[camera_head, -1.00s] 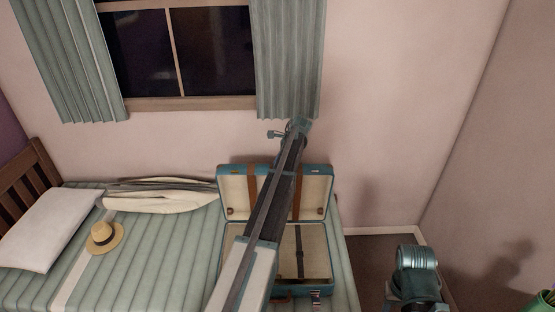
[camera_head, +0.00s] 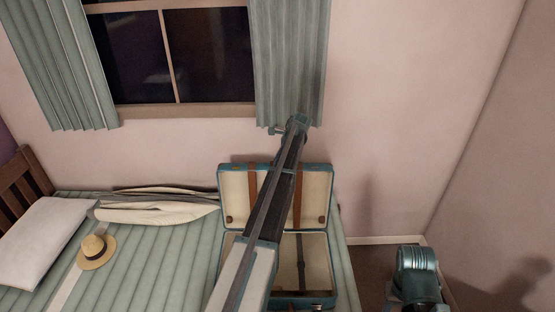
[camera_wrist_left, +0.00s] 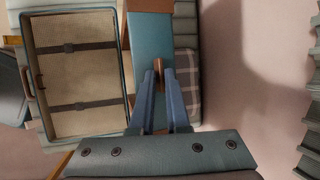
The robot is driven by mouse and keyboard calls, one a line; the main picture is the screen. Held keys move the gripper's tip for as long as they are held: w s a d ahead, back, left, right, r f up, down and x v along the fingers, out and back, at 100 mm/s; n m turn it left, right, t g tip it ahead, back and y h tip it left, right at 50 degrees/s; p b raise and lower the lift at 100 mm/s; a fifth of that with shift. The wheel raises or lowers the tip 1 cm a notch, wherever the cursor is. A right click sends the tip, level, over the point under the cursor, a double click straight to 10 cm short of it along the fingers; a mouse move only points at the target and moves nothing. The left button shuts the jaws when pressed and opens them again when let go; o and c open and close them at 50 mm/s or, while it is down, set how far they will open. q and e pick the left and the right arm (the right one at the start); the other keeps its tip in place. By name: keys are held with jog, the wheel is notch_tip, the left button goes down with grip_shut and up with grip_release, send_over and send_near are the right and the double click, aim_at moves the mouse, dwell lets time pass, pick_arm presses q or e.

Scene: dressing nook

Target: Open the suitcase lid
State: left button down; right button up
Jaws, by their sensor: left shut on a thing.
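The suitcase (camera_head: 323,268) lies on the bed with its blue-edged lid (camera_head: 318,196) raised, its pale lining and brown straps facing me. My left arm crosses in front of the suitcase and hides the middle of the lid and part of the base. In the left wrist view, my left gripper (camera_wrist_left: 164,72) is shut on the lid, whose blue side (camera_wrist_left: 149,38) lies between and beyond the fingers. The exact grip spot is partly hidden by the fingers. The open base with dark straps (camera_wrist_left: 75,75) shows at left there.
A straw hat (camera_head: 97,252), a white pillow (camera_head: 40,238) and folded clothing (camera_head: 160,207) lie on the bed left of the suitcase. The wall, window (camera_head: 185,60) and curtain (camera_head: 290,65) are behind it. Floor is free at right.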

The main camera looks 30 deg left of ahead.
pick_arm(q)
jog(key=c, duration=1)
grip_release()
jog(key=shift+r, duration=0.1)
jog(key=p+v, duration=1.3)
jog(key=v, duration=0.1)
jog(key=shift+r, duration=0.25)
